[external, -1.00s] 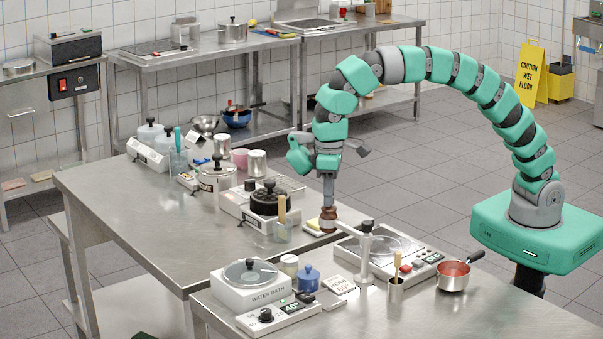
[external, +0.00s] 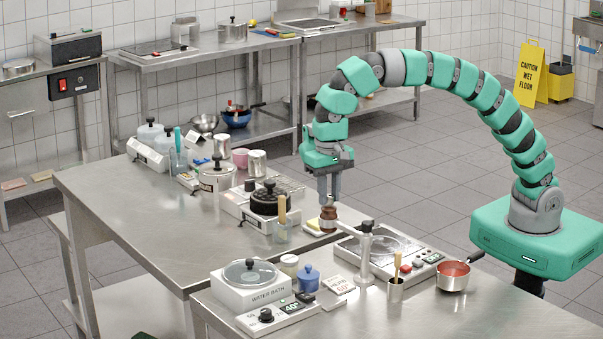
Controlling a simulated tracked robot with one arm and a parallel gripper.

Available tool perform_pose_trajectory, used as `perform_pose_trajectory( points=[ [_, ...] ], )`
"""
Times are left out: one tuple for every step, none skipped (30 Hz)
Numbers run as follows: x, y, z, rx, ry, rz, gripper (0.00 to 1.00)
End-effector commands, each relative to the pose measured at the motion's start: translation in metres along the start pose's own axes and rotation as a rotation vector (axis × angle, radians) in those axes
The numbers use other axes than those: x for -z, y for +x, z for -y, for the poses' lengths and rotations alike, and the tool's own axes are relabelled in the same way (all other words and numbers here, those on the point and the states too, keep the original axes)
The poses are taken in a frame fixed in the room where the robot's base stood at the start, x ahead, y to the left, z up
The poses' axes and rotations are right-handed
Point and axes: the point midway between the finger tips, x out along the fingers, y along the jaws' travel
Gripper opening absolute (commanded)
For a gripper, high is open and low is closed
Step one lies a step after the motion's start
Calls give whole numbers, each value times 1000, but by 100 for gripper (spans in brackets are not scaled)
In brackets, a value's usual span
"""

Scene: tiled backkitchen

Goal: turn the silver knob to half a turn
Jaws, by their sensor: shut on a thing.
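That top, which I take to be the silver knob, is mostly hidden between the fingertips. I cannot make out a pointer or mark on it, so its angle does not show.
A yellow sponge (external: 314,224) lies just left. A red-filled saucepan (external: 453,276) and water bath (external: 250,287) stand nearer. The left table's front is clear.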

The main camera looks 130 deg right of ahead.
Motion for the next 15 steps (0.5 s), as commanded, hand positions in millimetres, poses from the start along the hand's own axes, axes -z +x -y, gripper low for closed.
perform_pose_trajectory(
  points=[
    [0,-1,1,6,19,-2,0],
    [0,-1,1,6,31,-2,0],
    [0,-1,1,6,44,-2,0],
    [0,-2,1,6,54,-2,0],
    [0,-2,1,6,62,-2,0],
    [0,-2,1,6,71,-2,0],
    [0,-2,1,6,77,-2,0],
    [0,-2,1,6,83,-2,0],
    [0,-2,1,5,88,-2,0],
    [0,-2,1,6,91,-2,0],
    [0,-2,1,6,93,-2,0],
    [0,-2,1,6,95,-2,0],
    [0,-2,1,6,97,-2,0],
    [0,-2,1,6,98,-2,0],
    [0,-2,1,6,98,-2,0]
  ],
)
